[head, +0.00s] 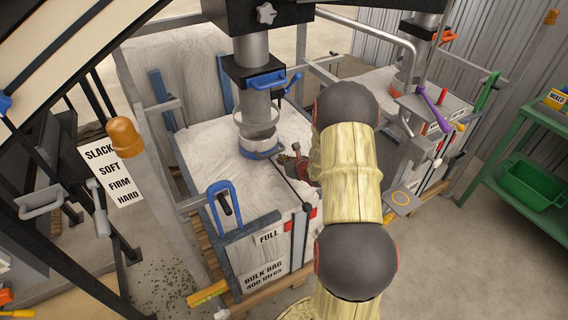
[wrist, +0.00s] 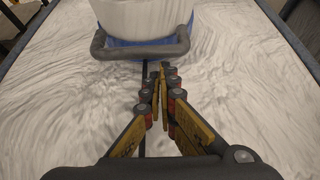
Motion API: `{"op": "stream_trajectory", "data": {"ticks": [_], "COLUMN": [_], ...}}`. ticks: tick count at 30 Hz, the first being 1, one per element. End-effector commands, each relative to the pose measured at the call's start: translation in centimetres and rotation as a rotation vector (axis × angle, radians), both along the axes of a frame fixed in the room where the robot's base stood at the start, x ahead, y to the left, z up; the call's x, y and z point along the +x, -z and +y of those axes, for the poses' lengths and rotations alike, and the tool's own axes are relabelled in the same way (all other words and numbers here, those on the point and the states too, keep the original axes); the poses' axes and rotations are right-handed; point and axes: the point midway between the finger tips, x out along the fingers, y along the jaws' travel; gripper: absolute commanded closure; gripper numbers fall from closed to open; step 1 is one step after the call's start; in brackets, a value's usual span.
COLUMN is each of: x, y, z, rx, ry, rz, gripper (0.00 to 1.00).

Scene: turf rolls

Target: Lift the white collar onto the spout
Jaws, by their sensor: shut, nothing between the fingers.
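The white collar (head: 258,130) stands on top of the bulk bag, below the grey spout (head: 252,50). The spout's lower end reaches down toward the collar; whether they overlap I cannot tell. In the wrist view the collar (wrist: 145,16) is a white cylinder with a blue band at its base and a dark grey handle (wrist: 140,50) facing me. My gripper (wrist: 160,68) is shut and empty, its fingertips just short of the handle's right part. In the head view my gripper (head: 286,160) is low over the bag, right of the collar, partly hidden by my arm.
The full white bulk bag (head: 206,148) fills a metal frame with blue latches. A blue-handled clamp (head: 265,80) sits on the spout. A second bag and spout (head: 410,65) stand at the right. A firmness label board (head: 115,170) is at the left.

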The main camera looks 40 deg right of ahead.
Motion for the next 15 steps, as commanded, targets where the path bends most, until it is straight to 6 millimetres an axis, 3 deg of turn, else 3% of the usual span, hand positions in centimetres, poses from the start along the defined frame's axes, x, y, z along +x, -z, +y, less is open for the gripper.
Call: {"op": "stream_trajectory", "data": {"ticks": [9,11,15], "x": [0.0,0.1,0.2], "y": [-0.3,-1.1,-4.8], "z": [0.0,0.0,-0.1], "rx": [0.000,-0.001,-0.005], "ry": [0.000,-0.001,-0.001], "rz": [-0.001,-0.002,-0.006], "gripper": [1.00,1.00,1.00]}}
